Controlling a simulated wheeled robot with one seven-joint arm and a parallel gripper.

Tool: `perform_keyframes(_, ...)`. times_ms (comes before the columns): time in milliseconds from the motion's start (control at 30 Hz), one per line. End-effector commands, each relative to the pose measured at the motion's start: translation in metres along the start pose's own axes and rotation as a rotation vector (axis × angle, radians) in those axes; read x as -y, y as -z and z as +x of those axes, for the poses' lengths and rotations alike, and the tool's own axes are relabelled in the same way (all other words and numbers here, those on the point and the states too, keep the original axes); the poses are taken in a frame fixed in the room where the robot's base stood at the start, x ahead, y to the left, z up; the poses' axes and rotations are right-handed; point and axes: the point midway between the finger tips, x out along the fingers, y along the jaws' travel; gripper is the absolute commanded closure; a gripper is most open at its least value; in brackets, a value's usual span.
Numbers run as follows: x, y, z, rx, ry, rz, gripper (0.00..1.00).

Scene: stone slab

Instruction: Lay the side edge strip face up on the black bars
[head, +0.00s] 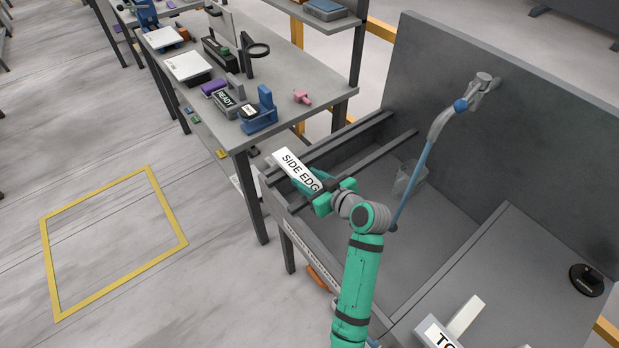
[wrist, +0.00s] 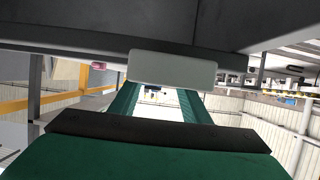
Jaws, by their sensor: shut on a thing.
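The side edge strip (head: 293,166) is a white strip with "SIDE EDG" readable on its upward face in the head view; the rest of the word is hidden at my gripper. My green gripper (head: 322,193) is shut on its near end. The strip lies over the left part of the two black bars (head: 372,152), which span the grey basin. I cannot tell whether it touches them. In the wrist view, a pale grey block end (wrist: 172,70), likely the strip, shows between the green fingers, close under a dark beam (wrist: 90,38).
A workbench (head: 290,60) with a "READY" device (head: 226,100) and a blue stand (head: 261,112) stands beyond the bars. A tap with a blue hose (head: 427,150) rises right of my arm. A white "TO" labelled piece (head: 436,333) lies at the front.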

Motion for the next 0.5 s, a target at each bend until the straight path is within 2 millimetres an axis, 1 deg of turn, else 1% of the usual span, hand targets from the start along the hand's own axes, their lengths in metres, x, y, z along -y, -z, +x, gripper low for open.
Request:
perform_keyframes(33, 0.0003, 0.001, 0.0, -0.002, 0.0, -0.001, 0.55)
perform_keyframes(67, 0.0002, 0.0009, -0.0001, -0.002, 0.0, -0.001, 0.48)
perform_keyframes(100, -0.0002, 0.0007, -0.0003, -0.001, 0.0, -0.001, 0.38)
perform_keyframes(133, -0.0006, 0.0006, -0.0006, -0.001, -0.001, 0.0, 0.35)
perform_keyframes(400, -0.0023, -0.0013, -0.002, 0.001, -0.003, 0.003, 0.35)
perform_keyframes(500, -0.0025, -0.0013, -0.0065, 0.001, -0.004, 0.003, 0.35)
